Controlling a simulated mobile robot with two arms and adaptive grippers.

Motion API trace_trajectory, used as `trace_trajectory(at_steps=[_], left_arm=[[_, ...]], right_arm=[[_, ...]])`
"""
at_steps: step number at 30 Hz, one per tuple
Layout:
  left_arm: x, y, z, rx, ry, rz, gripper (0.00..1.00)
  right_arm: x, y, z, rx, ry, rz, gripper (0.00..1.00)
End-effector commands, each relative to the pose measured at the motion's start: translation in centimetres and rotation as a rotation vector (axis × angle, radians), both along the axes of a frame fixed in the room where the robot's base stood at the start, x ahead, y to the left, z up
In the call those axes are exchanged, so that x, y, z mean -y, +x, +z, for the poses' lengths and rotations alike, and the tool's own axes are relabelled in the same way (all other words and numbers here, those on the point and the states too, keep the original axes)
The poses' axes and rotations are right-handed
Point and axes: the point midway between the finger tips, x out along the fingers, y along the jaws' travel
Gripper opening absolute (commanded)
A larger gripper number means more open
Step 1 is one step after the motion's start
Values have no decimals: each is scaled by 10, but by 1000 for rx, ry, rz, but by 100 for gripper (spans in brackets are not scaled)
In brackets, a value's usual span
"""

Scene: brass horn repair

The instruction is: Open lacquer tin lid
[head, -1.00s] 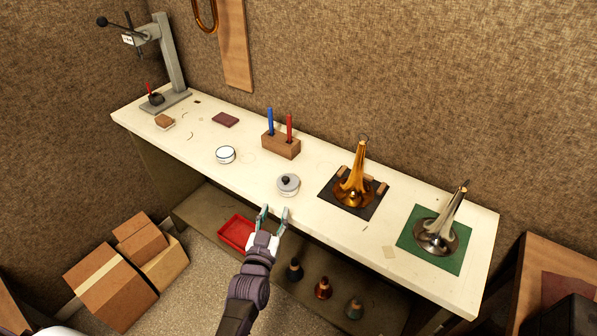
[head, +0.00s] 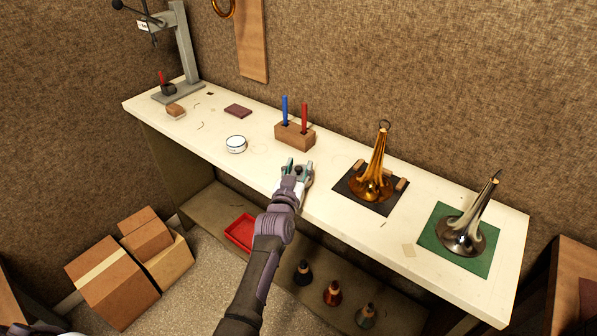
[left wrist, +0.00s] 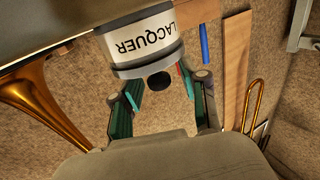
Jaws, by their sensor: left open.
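The lacquer tin, white with a grey lid, stands near the front edge of the bench; in the head view my left gripper (head: 299,167) largely hides it. The left wrist view shows the tin (left wrist: 145,38) upside down, with its LACQUER label, its grey lid (left wrist: 135,68) and the lid's black knob (left wrist: 159,81). My left gripper (left wrist: 158,90) is open, its two fingers apart on either side of the knob. I see no clear finger contact with the knob. The lid is on the tin. My right gripper is not in view.
A white round tin (head: 236,144) stands to the left. A wooden block (head: 294,136) with blue and red sticks is behind. A brass bell (head: 372,180) on a dark mat and a silver bell (head: 462,236) on a green mat (head: 440,245) stand to the right.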

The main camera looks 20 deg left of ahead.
Motion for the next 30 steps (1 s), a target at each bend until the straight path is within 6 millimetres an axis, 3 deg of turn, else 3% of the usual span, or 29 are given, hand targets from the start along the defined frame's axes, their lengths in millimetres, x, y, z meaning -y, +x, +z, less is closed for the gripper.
trace_trajectory(at_steps=[5, 14, 30], left_arm=[[0, 0, 1, 0, 0, 0, 44], [0, 0, 1, 1, 0, 0, 0], [-9, 7, 6, -36, 16, 1, 0]], right_arm=[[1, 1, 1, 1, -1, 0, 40], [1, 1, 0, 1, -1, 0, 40], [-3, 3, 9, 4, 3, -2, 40]])
